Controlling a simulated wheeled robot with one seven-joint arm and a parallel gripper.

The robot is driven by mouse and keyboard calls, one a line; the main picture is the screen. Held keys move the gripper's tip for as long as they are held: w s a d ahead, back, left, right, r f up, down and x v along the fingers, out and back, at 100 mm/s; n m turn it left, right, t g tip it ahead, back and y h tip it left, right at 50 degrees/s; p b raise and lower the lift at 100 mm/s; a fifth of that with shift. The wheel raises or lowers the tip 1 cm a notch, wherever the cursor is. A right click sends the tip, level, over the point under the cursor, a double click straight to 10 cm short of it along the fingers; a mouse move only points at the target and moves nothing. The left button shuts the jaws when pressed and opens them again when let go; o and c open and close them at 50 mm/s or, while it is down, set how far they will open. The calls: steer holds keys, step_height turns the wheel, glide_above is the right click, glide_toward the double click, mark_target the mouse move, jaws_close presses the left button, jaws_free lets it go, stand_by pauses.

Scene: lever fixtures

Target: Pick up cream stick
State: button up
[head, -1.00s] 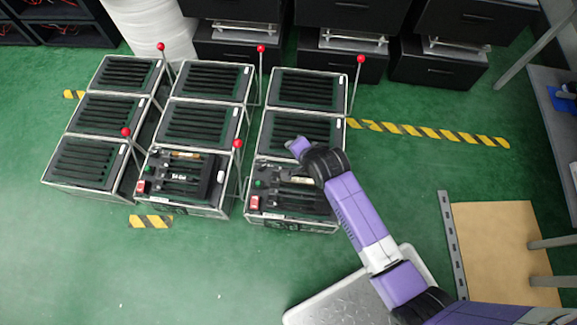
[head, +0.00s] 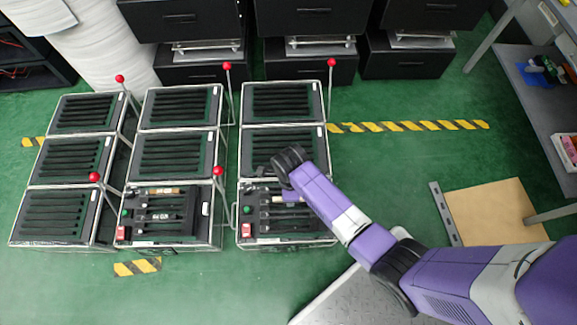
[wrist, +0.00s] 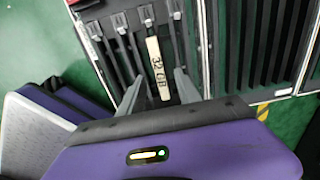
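The cream stick (wrist: 157,68), marked "32 GB", lies among dark slots in the wrist view. My gripper (wrist: 158,80) is open, with one finger on each side of the stick. A gap shows between the stick and each finger, and I cannot tell how far above it the fingertips are. In the head view my gripper is over the front right box (head: 286,238), and my arm covers part of that box's top.
The front middle box (head: 168,242) holds a tan stick (head: 165,190) and a black one with white lettering. Several slotted boxes stand in rows with red-knobbed levers (head: 331,62) beside them. Black drawer cabinets (head: 308,62) stand behind.

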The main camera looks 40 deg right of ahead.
steer(key=f+b, duration=0.1)
steer(key=f, duration=0.1)
steer(key=f+b, duration=0.1)
steer(key=f, duration=0.1)
steer(key=shift+w+a+f+b, duration=0.15)
steer(key=shift+a+f+b, duration=0.05)
steer(key=shift+f+b, duration=0.2)
jaws_close()
